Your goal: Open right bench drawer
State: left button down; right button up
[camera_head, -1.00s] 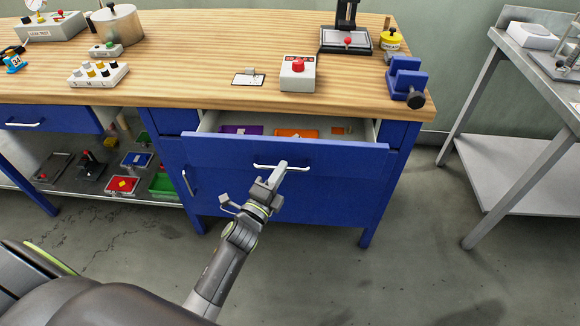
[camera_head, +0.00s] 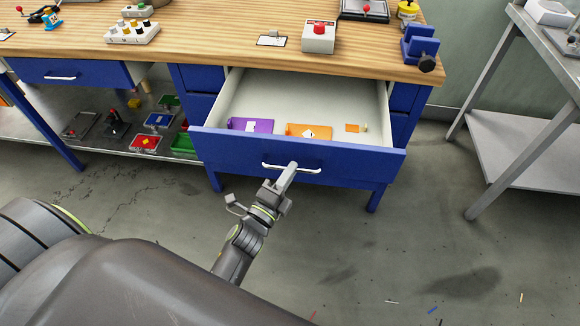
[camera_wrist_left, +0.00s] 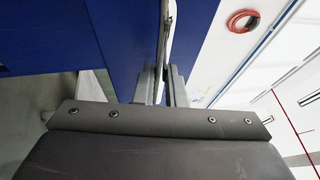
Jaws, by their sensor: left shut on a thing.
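The right bench drawer (camera_head: 345,161) has a blue front and is pulled well out from under the wooden bench top. A purple item (camera_head: 250,126), an orange item (camera_head: 309,132) and a small orange piece (camera_head: 353,128) lie inside. My left gripper (camera_head: 288,176) is shut on the white bar handle (camera_head: 308,170) at the middle of the drawer front. In the left wrist view the fingers (camera_wrist_left: 160,85) close around the handle (camera_wrist_left: 166,40), beside the blue front. My right gripper is not in view.
The wooden bench top (camera_head: 210,42) carries a red-button box (camera_head: 319,37) and a blue vise (camera_head: 420,46). A lower shelf (camera_head: 95,125) at left holds several trays. A metal side table (camera_head: 520,165) stands at right. The floor before the drawer is open, with small scraps.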

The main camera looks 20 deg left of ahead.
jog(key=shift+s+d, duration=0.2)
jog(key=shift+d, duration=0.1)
pick_arm(q)
jog(key=c, duration=1.5)
grip_release()
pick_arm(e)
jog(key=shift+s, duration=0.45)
